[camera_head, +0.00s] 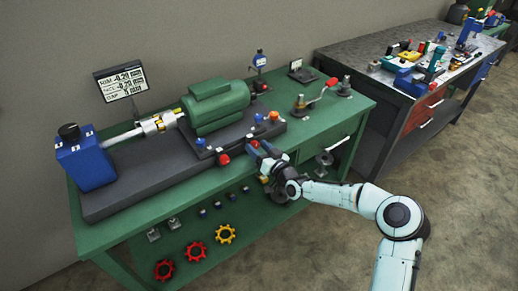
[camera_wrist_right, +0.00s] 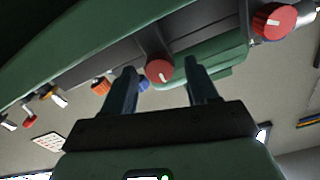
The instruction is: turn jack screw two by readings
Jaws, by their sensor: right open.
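The green motor (camera_head: 218,106) sits on a dark base, its shaft coupling (camera_head: 158,124) joining a blue pump (camera_head: 86,162). Red jack screw knobs stand at the base's front edge, one on the left (camera_head: 223,160) and one further right (camera_head: 255,143). My right gripper (camera_head: 259,149) is open and empty close to the right red knob. In the wrist view a red knob with a white mark (camera_wrist_right: 159,71) shows between the open fingers (camera_wrist_right: 162,85); contact cannot be told. Another red knob (camera_wrist_right: 272,22) is at upper right. My left gripper is out of view.
A readout panel (camera_head: 122,81) shows about -0.29 mm and -0.20 mm; its smaller text is unclear. Orange knobs and blue knobs are on the base. A red-handled tool (camera_head: 318,98) lies on the green bench (camera_head: 345,117). Gear-shaped parts (camera_head: 225,234) are on the lower shelf.

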